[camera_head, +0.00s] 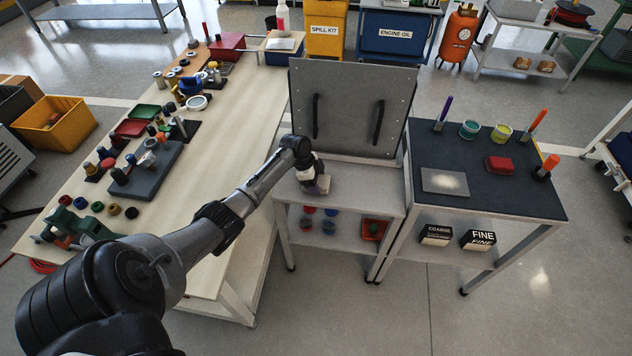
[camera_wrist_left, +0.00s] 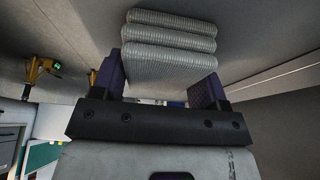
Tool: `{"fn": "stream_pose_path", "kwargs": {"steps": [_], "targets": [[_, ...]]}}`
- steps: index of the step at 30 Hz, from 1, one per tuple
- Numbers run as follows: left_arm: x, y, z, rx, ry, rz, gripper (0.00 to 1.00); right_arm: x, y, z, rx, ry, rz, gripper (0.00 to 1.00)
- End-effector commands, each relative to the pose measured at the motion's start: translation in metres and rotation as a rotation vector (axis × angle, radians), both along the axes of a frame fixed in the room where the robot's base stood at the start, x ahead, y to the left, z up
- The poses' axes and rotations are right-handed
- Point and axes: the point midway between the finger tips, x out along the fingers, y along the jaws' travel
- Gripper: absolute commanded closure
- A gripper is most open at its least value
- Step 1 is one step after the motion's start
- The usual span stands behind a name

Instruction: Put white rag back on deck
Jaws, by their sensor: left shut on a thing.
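My left gripper (camera_head: 311,170) is over the light grey top of the small middle table (camera_head: 362,197), in front of an upright grey panel. It is shut on the white rag (camera_wrist_left: 170,47), a folded, ribbed, pale grey-white bundle between the two dark fingers in the left wrist view. In the head view the rag (camera_head: 321,186) is a small pale patch below the fingers, close to the table top. I cannot tell whether it touches the top. My right gripper is in neither view.
The grey panel (camera_head: 350,105) with two black handles stands behind the gripper. To the right is a dark-topped table (camera_head: 480,190) with a red block, a grey plate and upright tools. To the left a long pale bench (camera_head: 205,170) holds many parts. Cups sit on the shelf below.

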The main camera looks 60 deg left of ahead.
Motion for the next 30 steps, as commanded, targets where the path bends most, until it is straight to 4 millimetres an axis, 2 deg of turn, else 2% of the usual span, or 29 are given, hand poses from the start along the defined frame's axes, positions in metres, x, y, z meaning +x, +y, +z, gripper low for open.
{"fn": "stream_pose_path", "kwargs": {"steps": [1,9,17,23,30], "targets": [[-0.001,0.000,-0.001,0.001,0.002,0.000,0.32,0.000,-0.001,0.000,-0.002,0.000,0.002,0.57],[-0.001,0.000,-0.001,0.001,0.002,0.000,0.07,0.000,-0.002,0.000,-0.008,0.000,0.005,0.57],[-0.001,0.001,0.002,0.001,0.002,0.000,0.07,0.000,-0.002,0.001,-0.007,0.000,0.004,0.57],[-0.008,0.007,0.024,0.004,0.001,0.001,0.07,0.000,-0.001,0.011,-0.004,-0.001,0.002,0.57],[-0.021,0.018,0.066,0.004,0.000,0.000,0.07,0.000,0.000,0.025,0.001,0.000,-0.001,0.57]]}}
